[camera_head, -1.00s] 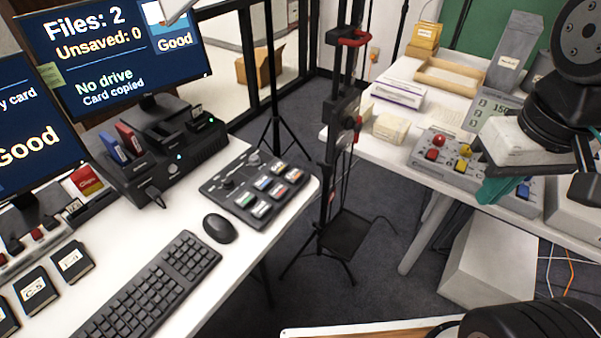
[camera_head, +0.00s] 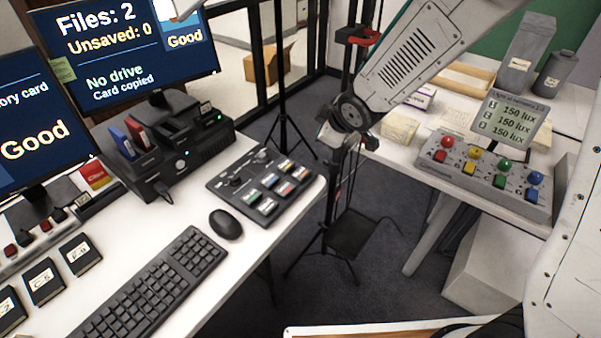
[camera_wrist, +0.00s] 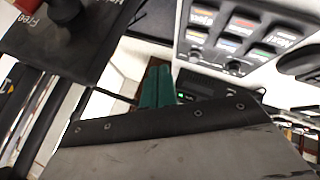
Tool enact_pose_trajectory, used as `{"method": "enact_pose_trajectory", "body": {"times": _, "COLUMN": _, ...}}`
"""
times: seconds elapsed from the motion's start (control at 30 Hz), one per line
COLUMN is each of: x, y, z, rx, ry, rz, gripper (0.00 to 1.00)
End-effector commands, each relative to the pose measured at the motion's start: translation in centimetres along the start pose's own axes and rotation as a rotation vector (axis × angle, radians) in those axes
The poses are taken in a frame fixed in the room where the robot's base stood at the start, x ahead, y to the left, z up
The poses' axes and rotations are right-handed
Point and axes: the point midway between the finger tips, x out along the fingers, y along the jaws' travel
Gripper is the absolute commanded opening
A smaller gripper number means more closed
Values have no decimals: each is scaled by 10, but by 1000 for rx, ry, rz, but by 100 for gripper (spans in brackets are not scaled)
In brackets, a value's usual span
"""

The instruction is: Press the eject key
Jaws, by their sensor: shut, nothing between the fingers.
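The eject key (camera_head: 300,173) is the orange-marked key at the right end of the front row on a dark control panel (camera_head: 232,190), on the white desk at left. In the wrist view the orange Eject label (camera_wrist: 204,16) is at the top, on the panel (camera_wrist: 190,62). My gripper (camera_wrist: 158,70) shows there as two teal fingers side by side, shut and empty, apart from the panel in the picture. In the head view I cannot make out the fingers; my arm reaches in from the upper right, ending near the black stand.
A black stand (camera_head: 335,190) rises between the desks. A mouse (camera_head: 225,223), keyboard (camera_head: 150,290) and card dock (camera_head: 165,160) surround the panel. The right table holds a button box (camera_head: 480,180) with a lux display (camera_head: 515,120). Dark floor lies between the desks.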

Motion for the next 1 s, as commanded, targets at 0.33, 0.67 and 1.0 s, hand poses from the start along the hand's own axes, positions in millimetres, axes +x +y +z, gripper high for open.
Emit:
{"method": "enact_pose_trajectory", "body": {"times": 0.33, "x": 46, "y": -32, "z": -27, "rx": -132, "ry": 132, "rz": -30, "gripper": 0}}
{"method": "enact_pose_trajectory", "body": {"times": 0.67, "x": 47, "y": -32, "z": -26, "rx": -130, "ry": 130, "rz": -30, "gripper": 0}}
{"method": "enact_pose_trajectory", "body": {"times": 1.0, "x": 75, "y": -50, "z": -7, "rx": -128, "ry": 127, "rz": -33, "gripper": 0}}
